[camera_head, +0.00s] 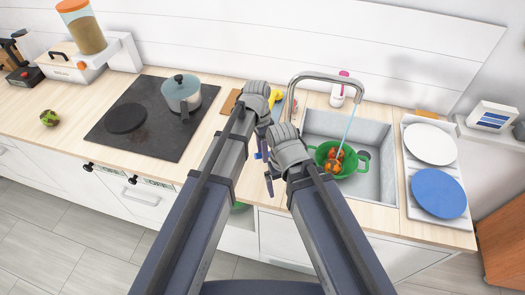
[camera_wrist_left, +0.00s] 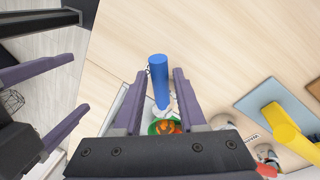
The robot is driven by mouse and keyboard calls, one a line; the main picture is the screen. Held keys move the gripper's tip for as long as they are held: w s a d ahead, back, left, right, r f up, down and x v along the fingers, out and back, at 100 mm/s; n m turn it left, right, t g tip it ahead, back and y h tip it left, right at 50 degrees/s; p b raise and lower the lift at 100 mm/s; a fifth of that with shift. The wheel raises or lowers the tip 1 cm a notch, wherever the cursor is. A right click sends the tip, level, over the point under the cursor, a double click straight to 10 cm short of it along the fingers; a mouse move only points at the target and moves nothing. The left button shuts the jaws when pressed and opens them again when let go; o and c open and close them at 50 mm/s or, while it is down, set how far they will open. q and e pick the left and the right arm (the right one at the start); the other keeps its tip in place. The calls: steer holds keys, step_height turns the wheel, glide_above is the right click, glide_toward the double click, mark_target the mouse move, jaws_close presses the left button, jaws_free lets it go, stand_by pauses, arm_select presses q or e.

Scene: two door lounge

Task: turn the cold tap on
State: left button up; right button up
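The curved metal tap (camera_head: 325,78) stands behind the sink, and a thin water stream runs from its spout. A red part shows by the tap base, mostly hidden by my grippers. My left gripper (camera_head: 262,148) is above the counter left of the sink. In the left wrist view it is open (camera_wrist_left: 157,88), with a blue cylinder (camera_wrist_left: 158,82) between its fingers. I cannot tell whether they touch it or whether it is the cold tap's handle. My right gripper (camera_head: 279,186) is low by the sink's front left corner, its fingers apart and empty.
A green colander with orange fruit (camera_head: 338,158) sits in the sink (camera_head: 376,190) under the stream. A yellow object (camera_wrist_left: 285,125) stands behind the grippers. A hob with a pot (camera_head: 182,93) is left. Plates (camera_head: 438,193) are right. A soap bottle (camera_head: 338,95) stands behind the tap.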

arm_select(q)
steer(key=shift+o, duration=1.1)
step_height(320, 180, up, 8)
steer(key=w+p, duration=0.1)
steer(key=p, duration=0.6)
steer(key=shift+w+a+f+p, duration=0.15)
steer(key=shift+w+a+p, duration=0.05)
steer(key=shift+a+p, duration=0.15)
arm_select(e)
step_height(320, 180, up, 8)
steer(key=shift+f, duration=0.2)
arm_select(q)
steer(key=s+a+f+n+t+y+b, duration=0.1)
steer(key=s+a+f+n+b, duration=0.1)
steer(key=s, duration=0.5)
steer(key=s+a+f+n+y+b, duration=0.1)
steer(key=s+a+f+n+b, duration=0.1)
steer(key=s+f+n+b, duration=0.2)
steer(key=s+n, duration=0.3)
steer(key=shift+s+f+n+t, duration=0.2)
steer(key=shift+n+t, duration=0.1)
steer(key=shift+t, duration=0.1)
arm_select(e)
step_height(320, 180, down, 6)
